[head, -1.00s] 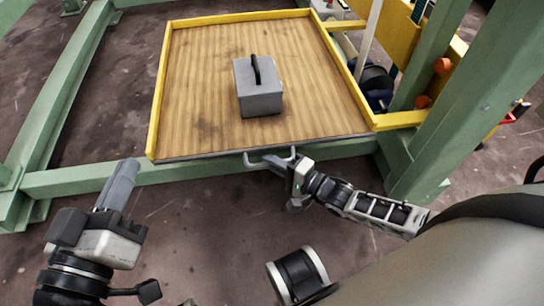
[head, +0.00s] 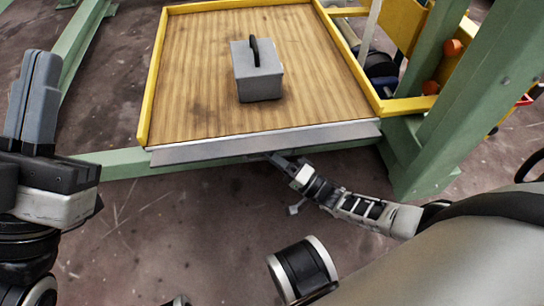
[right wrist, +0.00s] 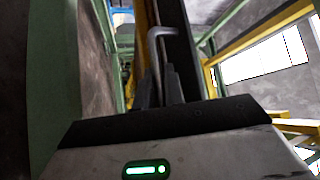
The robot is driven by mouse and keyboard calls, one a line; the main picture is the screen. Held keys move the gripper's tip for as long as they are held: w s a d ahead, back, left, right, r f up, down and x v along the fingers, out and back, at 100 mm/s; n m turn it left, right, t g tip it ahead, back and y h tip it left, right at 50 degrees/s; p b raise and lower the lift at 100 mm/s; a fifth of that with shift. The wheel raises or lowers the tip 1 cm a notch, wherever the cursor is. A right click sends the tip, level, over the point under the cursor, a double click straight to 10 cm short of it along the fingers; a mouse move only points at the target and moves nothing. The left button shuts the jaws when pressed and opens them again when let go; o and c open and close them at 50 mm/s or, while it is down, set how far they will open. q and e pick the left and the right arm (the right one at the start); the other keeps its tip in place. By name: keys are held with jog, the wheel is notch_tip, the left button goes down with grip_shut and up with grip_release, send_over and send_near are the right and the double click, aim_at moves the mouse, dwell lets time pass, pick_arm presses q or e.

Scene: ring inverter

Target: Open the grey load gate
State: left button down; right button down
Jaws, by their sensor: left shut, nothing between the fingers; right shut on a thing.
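The grey load gate (head: 265,143) is a flat strip along the front edge of the wooden platform, and it is tilted outward and down so its broad face shows. My right gripper (head: 273,158) is at the gate's outer edge, its fingertips partly hidden under it. In the right wrist view it is shut on the gate's grey bent handle (right wrist: 160,38). My left gripper (head: 36,85) is shut and empty at the far left, pointing up and clear of the gate.
A grey box with a black handle (head: 257,82) stands on the wooden platform (head: 190,75). Yellow rails (head: 153,75) edge the platform on its sides and back. A green post (head: 440,130) stands close at the right. The floor in front is open.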

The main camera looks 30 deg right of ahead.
jog(key=shift+w+d+f+n+y, duration=0.1)
jog(key=shift+n+y, duration=0.2)
jog(key=shift+n, duration=0.1)
jog(key=c, duration=1.8)
grip_release()
jog(key=shift+o, duration=0.2)
jog(key=v, duration=1.6)
jog(key=shift+f, duration=0.15)
